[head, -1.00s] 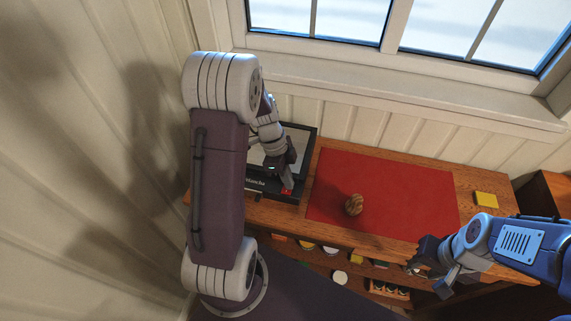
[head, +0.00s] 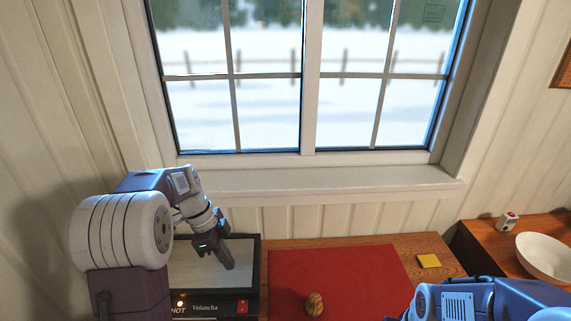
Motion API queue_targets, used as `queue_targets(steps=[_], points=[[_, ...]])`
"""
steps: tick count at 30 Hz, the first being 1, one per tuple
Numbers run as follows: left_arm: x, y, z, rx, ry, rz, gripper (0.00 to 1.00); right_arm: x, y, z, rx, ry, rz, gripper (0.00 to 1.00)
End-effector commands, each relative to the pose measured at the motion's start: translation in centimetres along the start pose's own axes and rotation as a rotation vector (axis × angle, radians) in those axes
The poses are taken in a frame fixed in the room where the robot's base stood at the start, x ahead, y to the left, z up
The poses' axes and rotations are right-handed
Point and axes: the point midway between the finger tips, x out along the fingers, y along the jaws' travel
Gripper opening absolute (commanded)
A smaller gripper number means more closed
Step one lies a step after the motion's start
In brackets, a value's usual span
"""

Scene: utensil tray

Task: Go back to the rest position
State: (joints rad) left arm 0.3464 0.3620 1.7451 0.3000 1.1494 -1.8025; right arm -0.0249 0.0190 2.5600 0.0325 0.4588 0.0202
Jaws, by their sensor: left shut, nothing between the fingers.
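My left gripper (head: 226,256) hangs above the black-framed hot plate (head: 254,281), at the left of the wooden counter. Its dark fingers are shut and hold nothing. My right arm (head: 480,300) shows at the bottom right, in front of the counter. Its gripper is cut off by the lower edge of the head view.
A red mat (head: 345,272) covers the middle of the counter, with a brown striped round object (head: 314,303) on it. A yellow square (head: 429,261) lies right of the mat. A white bowl (head: 545,255) and a small white box (head: 508,220) stand farther right. A window wall rises behind.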

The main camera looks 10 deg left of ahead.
Motion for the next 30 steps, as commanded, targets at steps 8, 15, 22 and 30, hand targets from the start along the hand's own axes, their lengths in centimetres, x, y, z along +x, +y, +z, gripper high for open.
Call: queue_targets(steps=[8, 15, 22, 30], points=[[3.3, 8.4, -5.1, 0.023, -0.115, 0.041, 0.00, 0.0, 0.0, 0.0, 0.000, 0.000, 0.000, 0.36], [7.8, 13.6, -2.0, -0.648, -0.206, -0.126, 0.00, 0.0, 0.0, 0.0, 0.000, 0.000, 0.000, 0.36], [8.9, 12.8, -0.8, -1.211, -0.114, -0.285, 0.00, 0.0, 0.0, 0.0, 0.000, 0.000, 0.000, 0.36], [8.9, 12.5, -0.9, -1.318, -0.090, -0.300, 0.00, 0.0, 0.0, 0.0, 0.000, 0.000, 0.000, 0.36]])
